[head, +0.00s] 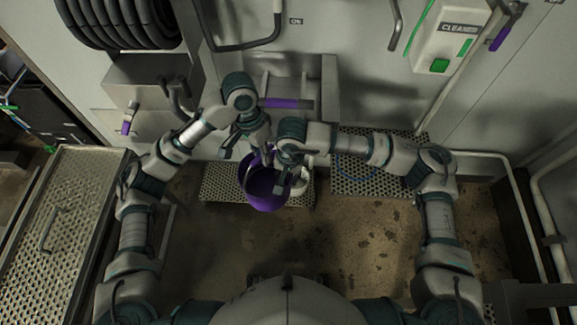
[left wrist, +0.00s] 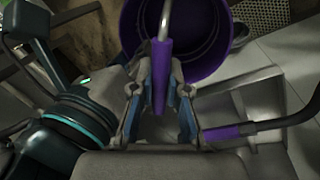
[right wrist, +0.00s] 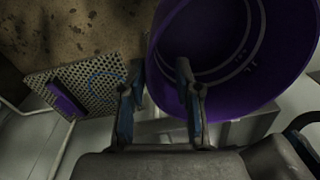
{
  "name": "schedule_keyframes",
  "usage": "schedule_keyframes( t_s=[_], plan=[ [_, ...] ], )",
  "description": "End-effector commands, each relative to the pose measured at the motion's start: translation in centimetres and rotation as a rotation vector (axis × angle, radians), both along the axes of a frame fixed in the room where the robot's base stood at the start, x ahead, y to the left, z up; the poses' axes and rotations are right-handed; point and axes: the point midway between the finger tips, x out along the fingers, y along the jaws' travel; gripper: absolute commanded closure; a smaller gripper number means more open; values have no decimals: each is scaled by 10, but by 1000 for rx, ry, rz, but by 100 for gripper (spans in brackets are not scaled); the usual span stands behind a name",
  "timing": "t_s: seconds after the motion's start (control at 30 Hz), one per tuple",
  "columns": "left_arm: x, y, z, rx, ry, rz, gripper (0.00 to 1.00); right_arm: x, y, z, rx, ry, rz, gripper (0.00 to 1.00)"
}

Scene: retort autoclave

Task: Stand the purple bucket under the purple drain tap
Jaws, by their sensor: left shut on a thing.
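The purple bucket (head: 262,196) hangs or stands over a perforated plate in the head view; contact beneath it is hidden. Its open mouth faces up, and it also shows in the left wrist view (left wrist: 205,60). My left gripper (left wrist: 160,90) is shut on the purple grip of the bucket's handle (left wrist: 161,70). My right gripper (right wrist: 157,95) is open, its fingers apart close to the bucket's rim (right wrist: 155,70); I cannot tell whether they touch. A purple-sleeved bar (head: 285,103) is on the wall unit above the bucket; whether it is the drain tap's lever is unclear.
A perforated plate (head: 220,190) lies under the bucket, and another (head: 370,182) lies to the right. A pale object (head: 303,178) is partly hidden beside my right gripper. A perforated bench (head: 60,225) stands at left. The middle floor is clear.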

Motion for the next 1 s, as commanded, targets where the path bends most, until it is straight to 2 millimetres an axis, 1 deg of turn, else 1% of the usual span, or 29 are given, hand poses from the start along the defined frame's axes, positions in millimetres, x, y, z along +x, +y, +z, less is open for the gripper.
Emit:
schedule_keyframes(
  t_s=[0.03,0.1,0.2,0.3,0.47,0.7,0.77,0.8,0.83,1.0],
  plan=[
    [0,0,0,-1,-1,0,100,-1,0,-11,0,4,0,67],
    [0,0,0,-1,-1,0,100,-1,1,-23,0,3,0,67],
    [0,0,1,-1,-1,0,100,0,2,-38,0,3,0,67],
    [0,0,1,-1,-1,0,100,0,3,-47,1,2,0,67],
    [0,0,1,-1,-1,0,100,0,3,-54,2,0,0,67],
    [0,0,1,-1,-1,0,100,0,3,-55,2,0,0,67],
    [0,0,1,-1,-1,0,100,0,3,-55,2,0,0,82],
    [0,0,1,-1,-1,0,100,0,3,-55,2,0,0,92],
    [0,0,1,-1,-1,0,100,0,3,-55,2,0,0,100],
    [0,0,0,-1,-1,-1,100,0,3,-54,3,1,1,100]
  ],
)
